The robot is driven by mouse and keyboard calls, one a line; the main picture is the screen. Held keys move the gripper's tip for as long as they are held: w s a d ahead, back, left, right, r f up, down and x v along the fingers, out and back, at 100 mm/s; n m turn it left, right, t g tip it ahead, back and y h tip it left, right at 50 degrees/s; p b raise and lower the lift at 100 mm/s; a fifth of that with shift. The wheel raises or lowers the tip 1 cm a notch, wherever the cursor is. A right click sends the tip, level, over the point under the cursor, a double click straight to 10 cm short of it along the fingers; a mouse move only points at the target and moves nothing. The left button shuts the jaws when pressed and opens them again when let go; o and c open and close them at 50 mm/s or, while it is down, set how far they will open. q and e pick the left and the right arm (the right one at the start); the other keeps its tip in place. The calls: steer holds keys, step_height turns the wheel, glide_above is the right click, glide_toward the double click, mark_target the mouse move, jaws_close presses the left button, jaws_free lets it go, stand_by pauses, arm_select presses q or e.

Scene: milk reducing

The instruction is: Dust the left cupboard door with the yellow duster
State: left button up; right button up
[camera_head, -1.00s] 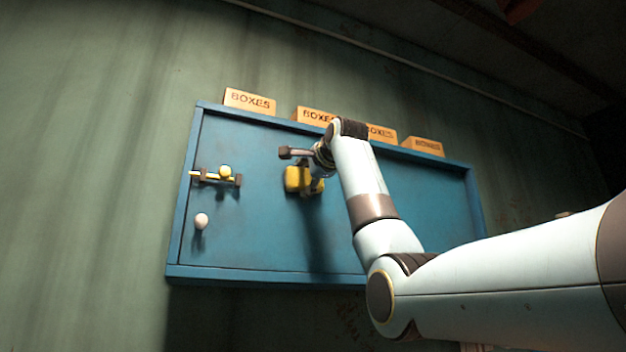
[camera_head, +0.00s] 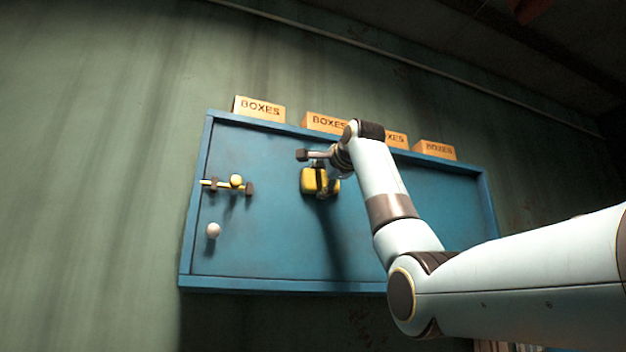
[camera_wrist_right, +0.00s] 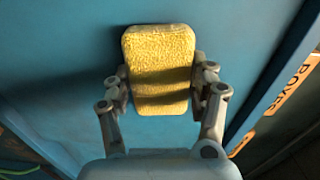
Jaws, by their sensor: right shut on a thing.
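The yellow duster (camera_head: 308,181) is a small textured block in front of the blue left cupboard door (camera_head: 262,245), in its upper part right of the latch. My right gripper (camera_head: 322,178) is shut on it. In the right wrist view the duster (camera_wrist_right: 158,70) sits between the two fingers (camera_wrist_right: 158,92), its broad face showing, with the blue panel behind it. It is at or very near the door; I cannot tell if it touches. The left gripper is in neither view.
Several orange boxes (camera_head: 259,108) labelled BOXES stand along the cupboard's top. My right arm hides part of the cupboard's right half.

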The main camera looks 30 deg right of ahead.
mark_target(339, 182)
steer(key=shift+s+d, duration=0.2)
steer(key=shift+d, duration=0.55)
steer(key=shift+s+d, duration=0.15)
steer(key=shift+d, duration=0.6)
steer(key=shift+s+d, duration=0.2)
steer(key=shift+d, duration=0.55)
steer(key=shift+s+d, duration=0.25)
steer(key=shift+d, duration=0.75)
steer(key=shift+s+d, duration=0.2)
steer(key=shift+d, duration=0.75)
steer(key=shift+s+d, duration=0.25)
steer(key=shift+d, duration=0.75)
steer(key=shift+a, duration=0.1)
steer(key=shift+s+a+f, duration=0.1)
steer(key=shift+s+a, duration=0.05)
steer(key=b+v, duration=0.4)
steer(key=v, duration=0.1)
steer(key=shift+s, duration=0.25)
